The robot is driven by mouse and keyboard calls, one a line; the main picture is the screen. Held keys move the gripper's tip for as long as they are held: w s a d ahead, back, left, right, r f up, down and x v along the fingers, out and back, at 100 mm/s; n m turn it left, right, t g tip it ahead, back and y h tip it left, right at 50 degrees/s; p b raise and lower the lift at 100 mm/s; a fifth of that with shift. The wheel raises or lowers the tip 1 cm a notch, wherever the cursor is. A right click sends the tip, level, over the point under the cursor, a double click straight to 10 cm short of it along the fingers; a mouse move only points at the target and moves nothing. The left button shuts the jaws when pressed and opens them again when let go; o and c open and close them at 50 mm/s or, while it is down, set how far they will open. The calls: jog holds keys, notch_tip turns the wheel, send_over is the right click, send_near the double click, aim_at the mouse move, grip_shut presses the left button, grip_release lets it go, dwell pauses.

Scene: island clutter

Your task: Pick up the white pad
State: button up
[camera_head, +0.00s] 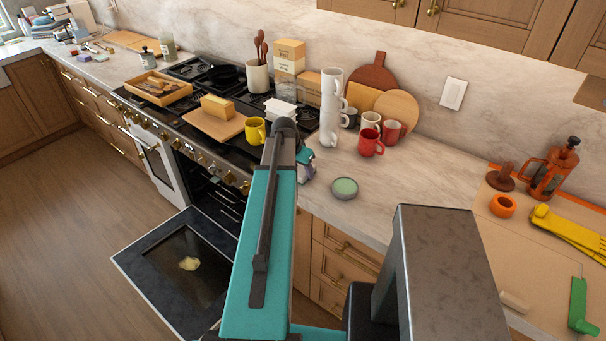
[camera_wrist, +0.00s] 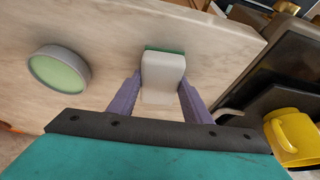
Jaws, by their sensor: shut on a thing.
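The white pad (camera_wrist: 162,72) is a pale block with a green layer along its far edge. It sits between the two purple fingers of my gripper (camera_wrist: 160,92) in the wrist view, and the gripper is shut on it. In the head view my gripper (camera_head: 307,168) is at the counter's front edge beside the stove, partly behind my arm. The pad is mostly hidden there. I cannot tell whether the pad touches the counter.
A round green-topped dish (camera_head: 344,188) stands right of my gripper. The oven door (camera_head: 150,250) hangs open at left. The counter (camera_head: 425,170) has bare room at right.

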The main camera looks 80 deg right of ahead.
aim_at(302, 170)
jog(key=shift+r, duration=0.2)
jog(key=shift+r+b, duration=1.25)
jog(key=shift+r, duration=0.3)
jog(key=a+b, duration=0.5)
jog(key=a, duration=0.5)
jog(key=shift+w+a+r, duration=0.35)
jog(key=shift+b, duration=0.35)
jog(key=b, duration=0.4)
jog(key=shift+a, duration=0.3)
jog(key=b, duration=0.3)
jog(key=shift+a+b, duration=0.3)
jog(key=shift+a, duration=0.1)
jog(key=shift+w+a+r+b, duration=0.1)
jog(key=shift+a+r+b, duration=0.1)
jog(key=shift+a+b, duration=1)
jog(key=shift+a+r+b, duration=0.2)
jog(key=shift+a+b, duration=0.55)
jog(key=shift+b, duration=0.8)
